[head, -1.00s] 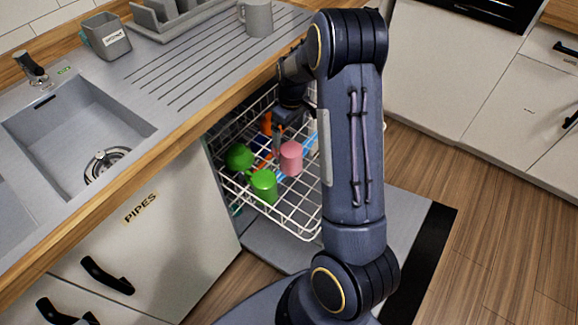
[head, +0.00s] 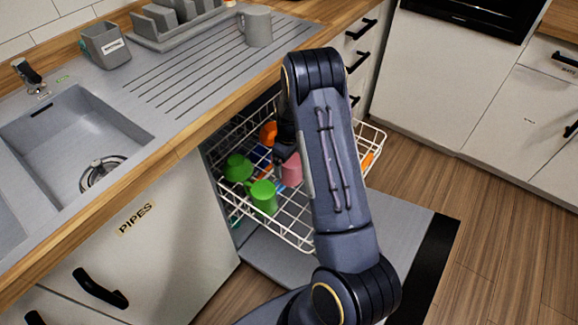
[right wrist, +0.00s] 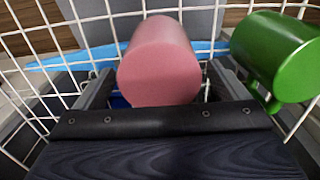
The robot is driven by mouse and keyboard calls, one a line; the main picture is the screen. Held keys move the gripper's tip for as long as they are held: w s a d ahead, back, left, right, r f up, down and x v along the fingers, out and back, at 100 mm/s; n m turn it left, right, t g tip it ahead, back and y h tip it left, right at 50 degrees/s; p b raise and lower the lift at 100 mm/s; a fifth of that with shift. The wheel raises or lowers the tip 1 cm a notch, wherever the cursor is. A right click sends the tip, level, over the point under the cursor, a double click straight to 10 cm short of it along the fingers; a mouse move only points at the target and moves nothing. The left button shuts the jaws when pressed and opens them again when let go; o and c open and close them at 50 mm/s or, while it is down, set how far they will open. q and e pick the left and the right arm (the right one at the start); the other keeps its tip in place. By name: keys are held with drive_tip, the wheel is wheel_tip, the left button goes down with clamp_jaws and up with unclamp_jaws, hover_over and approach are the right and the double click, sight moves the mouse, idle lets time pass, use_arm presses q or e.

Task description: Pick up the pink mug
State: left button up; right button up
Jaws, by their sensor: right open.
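The pink mug (head: 292,168) is upside down in the white dishwasher rack, partly hidden by my right arm in the head view. In the right wrist view the pink mug (right wrist: 159,62) is large and central, its base towards the camera. My right gripper (right wrist: 157,92) is open, with one finger on each side of the mug. Whether the fingers touch it I cannot tell. My left gripper is not in view.
The wire rack (head: 290,232) also holds green mugs (head: 263,197) and orange items (head: 268,133). A green mug (right wrist: 275,55) is close on the right in the right wrist view. The counter (head: 190,135) edge overhangs the rack's back. A grey mug (head: 256,27) stands on the drainer.

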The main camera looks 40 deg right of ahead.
drive_tip(key=shift+c, duration=0.4)
drive_tip(key=c, duration=1.2)
drive_tip(key=shift+o, duration=0.2)
drive_tip(key=shift+r, duration=0.1)
